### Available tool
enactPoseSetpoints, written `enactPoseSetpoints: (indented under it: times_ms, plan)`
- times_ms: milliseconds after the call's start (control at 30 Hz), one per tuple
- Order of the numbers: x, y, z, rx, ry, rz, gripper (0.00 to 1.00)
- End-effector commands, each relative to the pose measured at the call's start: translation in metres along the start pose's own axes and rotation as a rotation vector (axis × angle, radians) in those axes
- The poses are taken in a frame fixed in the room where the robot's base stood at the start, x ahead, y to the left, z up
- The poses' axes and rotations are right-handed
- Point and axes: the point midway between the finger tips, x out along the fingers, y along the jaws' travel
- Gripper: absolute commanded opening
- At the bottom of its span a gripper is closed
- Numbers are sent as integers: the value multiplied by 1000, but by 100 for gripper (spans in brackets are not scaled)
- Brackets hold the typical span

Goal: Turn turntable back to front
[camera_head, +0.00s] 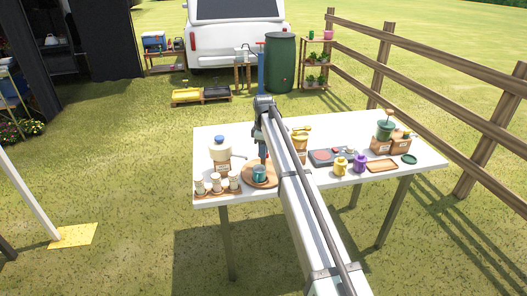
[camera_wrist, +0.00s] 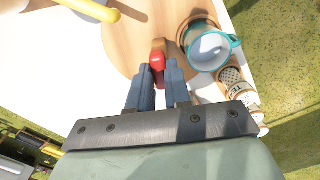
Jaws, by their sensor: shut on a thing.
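The turntable (camera_head: 247,179) is a round wooden disc at the left front of the white table. It fills the upper middle of the wrist view (camera_wrist: 125,35). A teal mug (camera_head: 259,174) stands on it near the front; in the wrist view the mug (camera_wrist: 212,52) is near the disc's right edge, inside a raised wooden ring. My gripper (camera_wrist: 158,72) reaches down at the disc, with its fingers shut on a small wooden knob with a red end (camera_wrist: 157,58). In the head view my gripper (camera_head: 262,156) is behind the mug, and the knob is hidden.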

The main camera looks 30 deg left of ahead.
Motion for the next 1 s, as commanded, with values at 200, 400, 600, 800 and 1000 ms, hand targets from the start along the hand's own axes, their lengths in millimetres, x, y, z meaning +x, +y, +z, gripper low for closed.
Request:
enactPoseSetpoints:
  times_ms: [200,400,600,800,1000]
  plan:
    - [0,0,0,-108,0,1,0]
    - [0,0,0,-208,0,1,0]
    - [0,0,0,-303,0,1,0]
    - [0,0,0,-382,0,1,0]
    - [0,0,0,-438,0,1,0]
